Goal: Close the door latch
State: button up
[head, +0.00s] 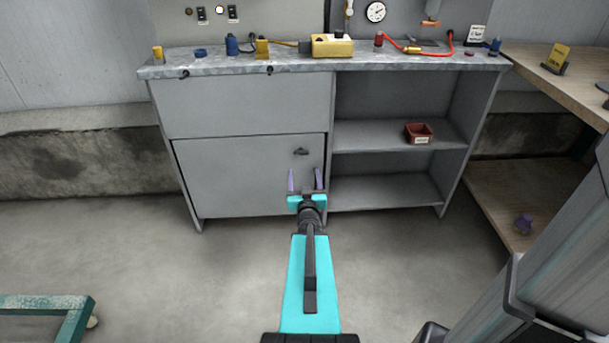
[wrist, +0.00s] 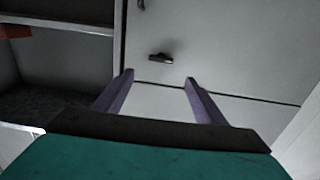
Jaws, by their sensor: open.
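The door (head: 240,175) is the grey lower-left panel of the workbench cabinet. It sits in its frame with a thin dark seam at its left and top edges. The door latch (head: 301,152) is a small dark handle near the door's upper right corner, lying roughly horizontal. In the wrist view the latch (wrist: 161,57) shows just beyond the fingertips, between their lines. My gripper (head: 305,172) is open, with two purple fingers apart and nothing between them. In the head view it is just below the latch; contact is not seen. The gripper also shows in the wrist view (wrist: 158,77).
Open shelves (head: 385,138) beside the door hold a red bin (head: 419,136). The bench top (head: 215,66) carries several tools and fittings. A wooden table (head: 585,85) stands at right. A green frame (head: 45,302) is at lower left. The floor before the door is clear.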

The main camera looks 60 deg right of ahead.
jog(key=shift+s+a+p, duration=0.35)
jog(key=shift+a+p, duration=0.15)
jog(key=shift+p, duration=0.35)
